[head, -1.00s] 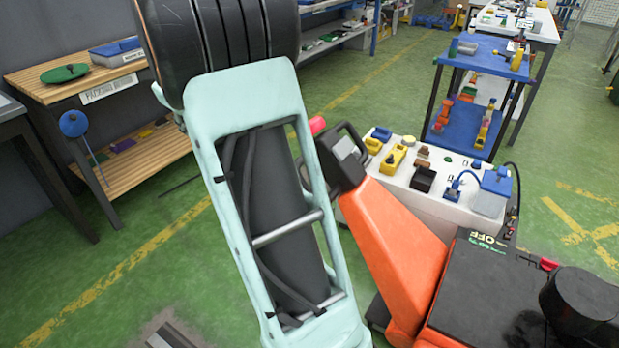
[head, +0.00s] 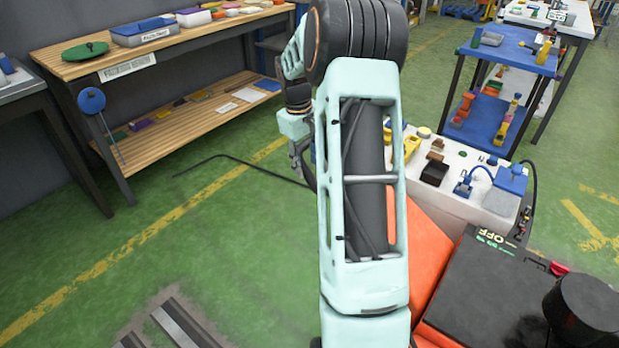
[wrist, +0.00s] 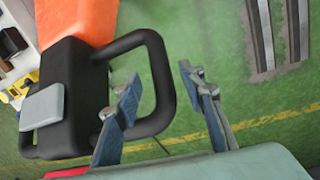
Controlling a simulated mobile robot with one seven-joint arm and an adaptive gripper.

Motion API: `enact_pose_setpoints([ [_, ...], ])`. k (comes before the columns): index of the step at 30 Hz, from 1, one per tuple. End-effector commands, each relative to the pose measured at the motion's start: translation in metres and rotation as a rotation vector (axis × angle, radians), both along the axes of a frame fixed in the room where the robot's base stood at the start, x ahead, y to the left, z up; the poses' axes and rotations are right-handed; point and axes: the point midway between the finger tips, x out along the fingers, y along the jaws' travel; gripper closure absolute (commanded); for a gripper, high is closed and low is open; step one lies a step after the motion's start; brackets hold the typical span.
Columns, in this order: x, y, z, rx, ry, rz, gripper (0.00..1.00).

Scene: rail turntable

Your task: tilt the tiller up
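The tiller shows in the wrist view as an orange arm (wrist: 76,18) with a black head (wrist: 82,95) and a black loop handle (wrist: 166,88). My gripper (wrist: 160,78) is open. Its two blue-grey fingers appear on either side of the loop's outer bar, one over the loop's opening and one outside it; I cannot tell if either touches. In the head view the orange tiller arm (head: 428,240) is partly behind my arm, and its head is mostly hidden. My gripper (head: 299,152) shows there left of my arm.
The truck's black body (head: 490,300) stands at the lower right. A white table with tools (head: 455,200) is behind the tiller, with a blue shelf (head: 490,100) beyond. A wooden bench (head: 185,120) stands at the left. Metal rails (head: 180,325) lie on the green floor, otherwise clear there.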

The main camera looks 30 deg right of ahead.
Motion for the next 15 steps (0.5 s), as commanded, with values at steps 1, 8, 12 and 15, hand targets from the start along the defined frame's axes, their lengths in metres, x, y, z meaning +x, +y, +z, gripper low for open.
enact_pose_setpoints([
  [1, 0.0, -0.001, -0.014, 0.002, 0.002, 0.0, 0.63],
  [8, 0.001, -0.005, -0.045, 0.0, 0.0, 0.001, 0.63],
  [12, 0.002, -0.006, -0.052, -0.001, -0.001, 0.001, 0.63],
  [15, 0.002, -0.007, -0.054, -0.001, -0.001, 0.001, 0.63],
])
